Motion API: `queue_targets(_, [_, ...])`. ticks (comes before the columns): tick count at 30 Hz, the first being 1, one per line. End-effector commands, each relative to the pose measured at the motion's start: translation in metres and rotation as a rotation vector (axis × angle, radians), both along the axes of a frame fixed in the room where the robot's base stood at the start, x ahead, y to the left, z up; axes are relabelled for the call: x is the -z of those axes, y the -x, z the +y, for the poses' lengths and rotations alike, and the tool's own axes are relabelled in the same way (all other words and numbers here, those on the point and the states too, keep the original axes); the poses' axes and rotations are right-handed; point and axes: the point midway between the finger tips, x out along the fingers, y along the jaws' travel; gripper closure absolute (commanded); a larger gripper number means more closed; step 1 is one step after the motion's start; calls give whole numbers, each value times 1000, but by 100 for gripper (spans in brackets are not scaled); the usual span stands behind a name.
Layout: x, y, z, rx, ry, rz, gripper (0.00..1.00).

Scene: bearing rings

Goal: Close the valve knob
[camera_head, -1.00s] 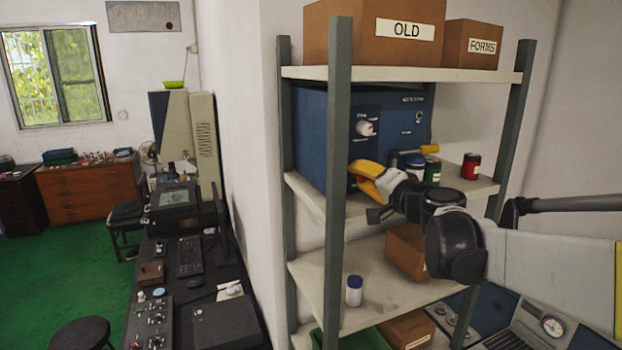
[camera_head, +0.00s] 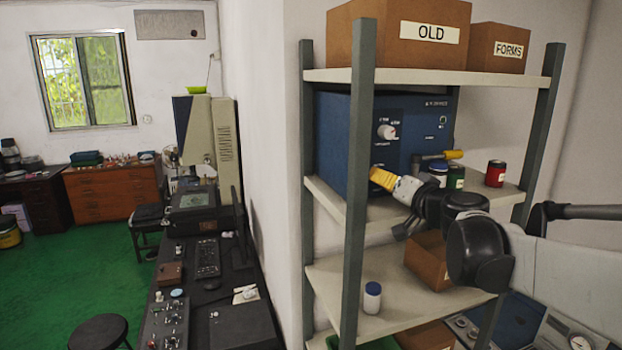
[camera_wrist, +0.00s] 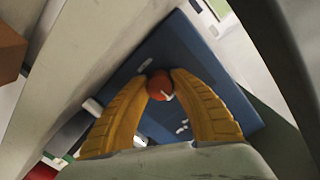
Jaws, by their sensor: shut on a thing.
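A blue box (camera_head: 335,140) with a labelled front panel stands on the middle shelf. A round red-orange knob (camera_wrist: 160,86) with a white mark sits against the blue panel in the wrist view. My gripper (camera_wrist: 160,76) has its two yellow fingers shut on this knob, one on each side. In the head view, my gripper (camera_head: 376,174) is at the lower part of the box front, and the red knob is hidden there. A pale knob (camera_head: 387,131) is higher on the same panel, clear of the fingers.
Red (camera_head: 495,173), green (camera_head: 456,177) and blue-lidded (camera_head: 438,172) containers stand right of my gripper. A yellow-handled tool (camera_head: 453,155) lies behind them. A grey shelf post (camera_head: 359,150) rises close to the left of my gripper. Cardboard boxes (camera_head: 437,30) are above.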

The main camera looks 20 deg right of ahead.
Motion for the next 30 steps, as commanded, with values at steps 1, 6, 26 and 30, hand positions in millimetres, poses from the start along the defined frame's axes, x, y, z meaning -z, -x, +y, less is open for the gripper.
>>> queue_targets(1, [2,0,1,-3,4,2,100])
queue_targets(6, [2,1,2,-4,4,2,100])
queue_targets(26, [-1,38,-1,1,2,2,59])
queue_targets(30, [-3,71,-2,2,3,2,59])
